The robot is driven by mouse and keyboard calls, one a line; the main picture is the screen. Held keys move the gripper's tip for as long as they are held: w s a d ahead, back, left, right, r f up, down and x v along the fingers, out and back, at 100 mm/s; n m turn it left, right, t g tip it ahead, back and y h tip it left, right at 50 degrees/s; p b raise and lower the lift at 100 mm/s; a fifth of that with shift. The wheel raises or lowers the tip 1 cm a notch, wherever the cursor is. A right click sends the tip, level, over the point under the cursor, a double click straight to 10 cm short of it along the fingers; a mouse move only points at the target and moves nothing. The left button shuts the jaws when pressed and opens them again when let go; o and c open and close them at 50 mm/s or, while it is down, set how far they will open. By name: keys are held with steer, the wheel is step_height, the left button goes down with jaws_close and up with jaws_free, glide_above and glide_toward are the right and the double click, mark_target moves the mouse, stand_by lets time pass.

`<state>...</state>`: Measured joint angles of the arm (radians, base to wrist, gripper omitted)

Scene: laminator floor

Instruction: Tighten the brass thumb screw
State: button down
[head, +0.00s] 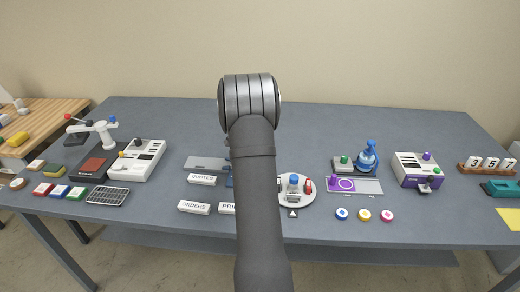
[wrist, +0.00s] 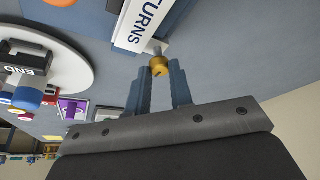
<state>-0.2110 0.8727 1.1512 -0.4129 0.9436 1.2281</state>
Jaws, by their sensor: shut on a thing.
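The brass thumb screw (wrist: 159,67) shows in the wrist view as a small round brass head on a short grey shank. It stands at the near end of a white block lettered "...TURNS" (wrist: 141,27). My gripper (wrist: 160,73) has its two blue-grey fingers on either side of the brass head and is shut on it. The screw's tightness cannot be told from the picture. In the head view my arm hides the gripper and the screw.
A round white plate (head: 293,198) with small blocks stands right of my arm. White blocks "ORDERS" (head: 194,207) and "QUOTES" (head: 202,180) lie left. A blue bottle (head: 367,160) and a purple-fronted machine (head: 418,171) stand further right. The table's back strip is mostly clear.

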steer(key=c, duration=1.3)
jaws_free()
steer(key=shift+o, duration=0.2)
steer(key=v, duration=1.7)
steer(key=shift+r, duration=0.2)
steer(key=shift+f, duration=0.1)
steer(key=x, duration=1.7)
steer(key=shift+f, duration=0.15)
